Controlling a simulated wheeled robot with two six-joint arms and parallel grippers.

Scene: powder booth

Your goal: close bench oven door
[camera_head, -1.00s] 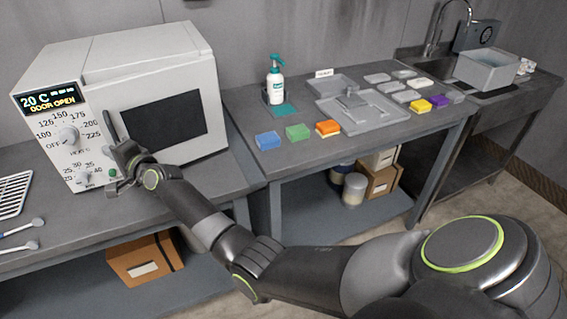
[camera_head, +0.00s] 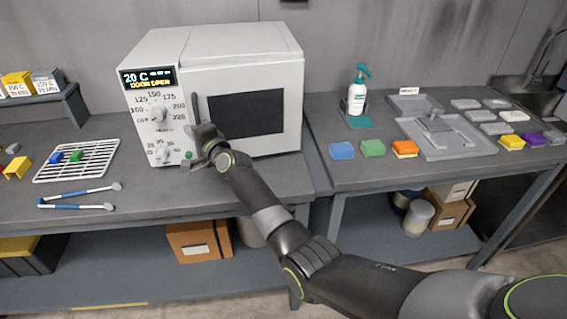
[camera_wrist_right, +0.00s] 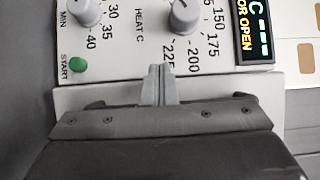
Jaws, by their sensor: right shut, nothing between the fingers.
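The white bench oven (camera_head: 235,40) stands on the grey bench, its door (camera_head: 290,115) at the front with a dark window and a dark upright handle (camera_head: 196,108). Its display (camera_head: 147,77) reads 20 C and DOOR OPEN. The door looks nearly flush with the front; any gap is too small to judge. My right gripper (camera_head: 197,150) is shut and empty at the handle's lower end, beside the control panel. In the right wrist view the closed fingers (camera_wrist_right: 160,80) point at the panel, near the dials and green START button (camera_wrist_right: 78,64). Contact with the door is unclear. My left gripper is out of view.
A wire rack (camera_head: 80,160) with small blue and green pieces and two blue-handled tools (camera_head: 80,195) lie left of the oven. A second bench to the right holds a pump bottle (camera_head: 357,95), coloured blocks and a grey tray (camera_head: 445,140).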

